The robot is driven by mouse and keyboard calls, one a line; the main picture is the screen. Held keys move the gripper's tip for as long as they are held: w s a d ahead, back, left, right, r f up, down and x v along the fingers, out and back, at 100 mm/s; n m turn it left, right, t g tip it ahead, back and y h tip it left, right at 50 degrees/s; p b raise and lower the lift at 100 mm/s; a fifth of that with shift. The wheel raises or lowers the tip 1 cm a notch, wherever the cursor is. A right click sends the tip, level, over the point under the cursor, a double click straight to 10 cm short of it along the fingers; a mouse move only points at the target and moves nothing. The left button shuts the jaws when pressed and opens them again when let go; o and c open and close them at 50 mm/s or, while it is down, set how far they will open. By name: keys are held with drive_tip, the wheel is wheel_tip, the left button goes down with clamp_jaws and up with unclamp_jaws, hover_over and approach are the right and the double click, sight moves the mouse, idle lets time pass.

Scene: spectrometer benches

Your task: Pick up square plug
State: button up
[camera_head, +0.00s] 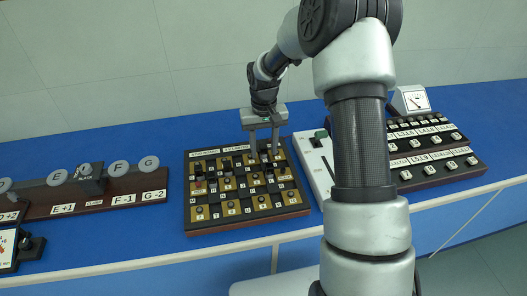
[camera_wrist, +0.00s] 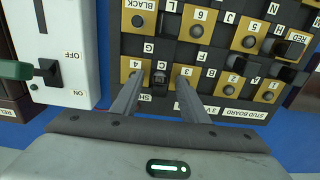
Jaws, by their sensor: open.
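The stud board (camera_head: 248,219) is a dark board with brass plates, studs and lettered black squares on the blue bench. My gripper (camera_head: 264,155) points down over its far right part, fingers apart. In the wrist view my gripper (camera_wrist: 158,76) has its two fingers on either side of a small dark plug-like piece (camera_wrist: 160,79), beside the letters C and G. The fingers look apart from it; I cannot tell their exact height. Other dark blocks, one by the letter B (camera_wrist: 251,68) and one by the RED label (camera_wrist: 289,48), stand on the board. Which is the square plug is unclear.
A white switch box (camera_head: 315,165) with a green knob stands close to the right of the board. A black panel of labelled terminals (camera_head: 432,154) and a meter (camera_head: 411,99) are further right. A brown terminal strip (camera_head: 120,190) is at left. Blue bench lies bare behind the board.

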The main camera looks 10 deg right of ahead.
clamp_jaws()
